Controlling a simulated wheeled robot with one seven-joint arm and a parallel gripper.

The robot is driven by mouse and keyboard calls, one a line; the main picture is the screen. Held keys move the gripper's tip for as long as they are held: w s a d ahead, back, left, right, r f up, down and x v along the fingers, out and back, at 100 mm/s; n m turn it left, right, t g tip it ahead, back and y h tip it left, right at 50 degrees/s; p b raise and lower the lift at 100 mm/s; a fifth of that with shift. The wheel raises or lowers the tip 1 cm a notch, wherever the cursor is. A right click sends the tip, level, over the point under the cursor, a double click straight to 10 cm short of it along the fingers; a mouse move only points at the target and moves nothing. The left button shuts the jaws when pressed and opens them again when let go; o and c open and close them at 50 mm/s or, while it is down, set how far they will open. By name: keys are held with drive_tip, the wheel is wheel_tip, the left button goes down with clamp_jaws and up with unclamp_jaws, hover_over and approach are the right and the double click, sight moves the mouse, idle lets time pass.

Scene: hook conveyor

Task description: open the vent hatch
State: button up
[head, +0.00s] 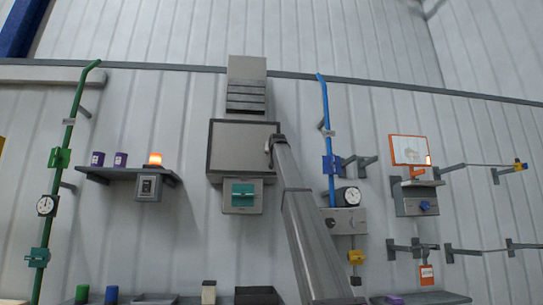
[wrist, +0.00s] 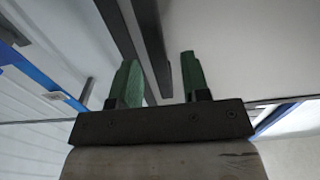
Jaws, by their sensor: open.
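The vent hatch (head: 238,147) is a flat grey panel in a dark frame on the wall, below a louvred grey duct (head: 247,85). It looks closed in the head view, though a small gap would be hard to see. My gripper (head: 271,149) is at the hatch's right edge. In the wrist view my gripper (wrist: 160,80) has its two green fingers spread apart. Long dark bars (wrist: 153,45) run up past and between the fingers; I cannot tell whether they are a handle or the frame's edge, nor whether the fingers touch them. My arm hides the area below the right edge.
A blue pipe (head: 326,110) with a blue valve stands to the right of my arm. A shelf (head: 100,172) with purple cans and an orange lamp (head: 155,158) is to the left.

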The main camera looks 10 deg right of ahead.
drive_tip(key=shift+w, duration=1.9)
clamp_jaws()
